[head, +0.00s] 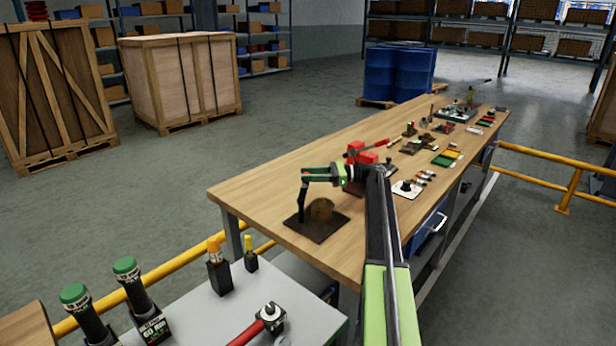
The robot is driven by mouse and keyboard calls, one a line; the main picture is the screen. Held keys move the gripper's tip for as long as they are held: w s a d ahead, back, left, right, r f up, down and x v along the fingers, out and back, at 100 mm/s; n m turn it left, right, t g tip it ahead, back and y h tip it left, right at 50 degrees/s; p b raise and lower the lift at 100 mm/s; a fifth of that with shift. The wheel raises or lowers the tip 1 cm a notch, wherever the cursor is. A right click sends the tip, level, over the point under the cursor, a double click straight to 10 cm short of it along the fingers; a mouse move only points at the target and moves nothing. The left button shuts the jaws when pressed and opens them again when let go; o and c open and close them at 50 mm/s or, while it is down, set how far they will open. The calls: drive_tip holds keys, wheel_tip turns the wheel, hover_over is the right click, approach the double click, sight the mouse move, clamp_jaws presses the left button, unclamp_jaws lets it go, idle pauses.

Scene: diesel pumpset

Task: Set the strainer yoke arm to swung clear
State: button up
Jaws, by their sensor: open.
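The strainer stands on a dark square base plate (318,230) at the near left end of the long wooden bench. A brown round strainer body (320,210) sits on the plate, with a slim dark upright post (302,205) at its left. A dark bar that looks like the yoke arm (312,181) runs right from the post's top, above the body. My gripper (308,175) is open and points left at the height of this bar. Its fingers overlap the bar in the picture; I cannot tell whether they touch it.
Red blocks (362,157) stand just behind my wrist, and a white plate with a black knob (407,188) lies to its right. Several small parts lie farther along the bench (265,191). A grey cart top (205,315) with tools is in front. Yellow rails (540,163) flank the bench.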

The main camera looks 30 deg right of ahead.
drive_tip(key=s+d+r+p, duration=0.7)
drive_tip(key=s+r+p, duration=0.2)
drive_tip(key=r+p, duration=0.1)
drive_tip(key=shift+d+r, duration=0.15)
drive_tip(key=shift+r, duration=0.2)
drive_tip(key=shift+c, duration=0.4)
